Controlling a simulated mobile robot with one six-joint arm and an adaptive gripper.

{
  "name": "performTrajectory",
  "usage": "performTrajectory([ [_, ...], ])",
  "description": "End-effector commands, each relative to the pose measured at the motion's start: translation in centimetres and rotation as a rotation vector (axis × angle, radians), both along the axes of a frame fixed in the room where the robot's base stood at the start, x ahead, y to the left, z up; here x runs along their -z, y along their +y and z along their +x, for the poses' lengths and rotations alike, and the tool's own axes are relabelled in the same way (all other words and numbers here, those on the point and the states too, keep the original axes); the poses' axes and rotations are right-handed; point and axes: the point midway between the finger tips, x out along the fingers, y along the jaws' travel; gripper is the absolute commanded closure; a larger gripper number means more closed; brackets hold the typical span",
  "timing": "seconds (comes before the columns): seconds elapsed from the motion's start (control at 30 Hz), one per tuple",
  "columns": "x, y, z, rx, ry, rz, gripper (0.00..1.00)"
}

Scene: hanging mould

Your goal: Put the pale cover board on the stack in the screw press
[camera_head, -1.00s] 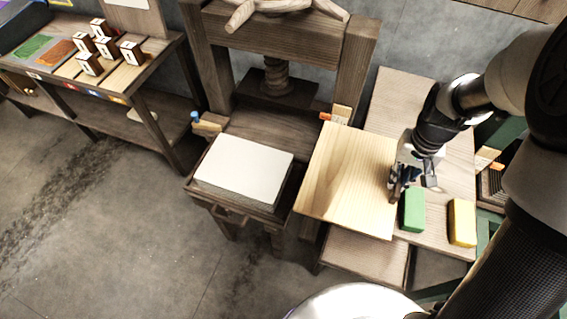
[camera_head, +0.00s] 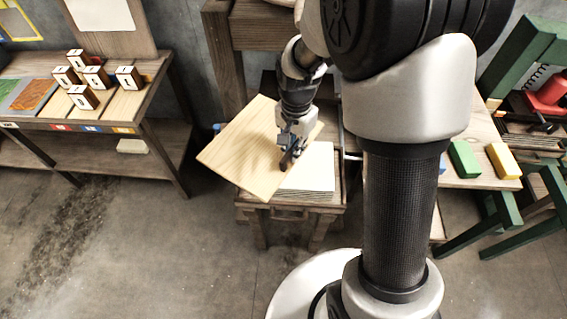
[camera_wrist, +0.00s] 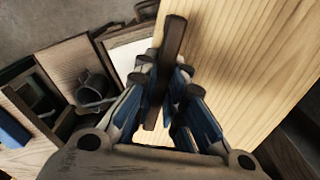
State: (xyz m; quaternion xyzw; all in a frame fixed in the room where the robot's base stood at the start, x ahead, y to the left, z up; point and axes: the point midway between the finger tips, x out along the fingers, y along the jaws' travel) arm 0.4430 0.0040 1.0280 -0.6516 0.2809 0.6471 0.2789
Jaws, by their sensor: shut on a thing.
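The pale cover board (camera_head: 240,150) is a light wood panel, turned at an angle and held in the air over the left part of the stack. My gripper (camera_head: 289,160) is shut on it near its right edge. In the wrist view the board (camera_wrist: 245,70) fills the right side, and a dark bar (camera_wrist: 168,60) stands between my gripper's fingers (camera_wrist: 167,95). The white-topped stack (camera_head: 315,170) rests on the bed of the screw press (camera_head: 222,60) and is partly hidden by the board. My arm hides much of the press, including its screw.
A green block (camera_head: 463,159) and a yellow block (camera_head: 503,161) lie on the bench at right. A side table (camera_head: 150,95) with several lettered blocks stands at left. A green stand (camera_head: 520,60) is at far right. The floor in front is clear.

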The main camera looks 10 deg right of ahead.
Motion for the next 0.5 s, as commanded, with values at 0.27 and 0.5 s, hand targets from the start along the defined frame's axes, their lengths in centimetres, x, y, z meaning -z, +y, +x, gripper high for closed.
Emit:
performTrajectory([
  [0.27, -0.42, -0.04, 0.82, 0.685, -0.010, 0.004, 1.00],
  [0.5, -0.62, -0.02, 1.09, 1.016, -0.012, 0.006, 1.00],
])
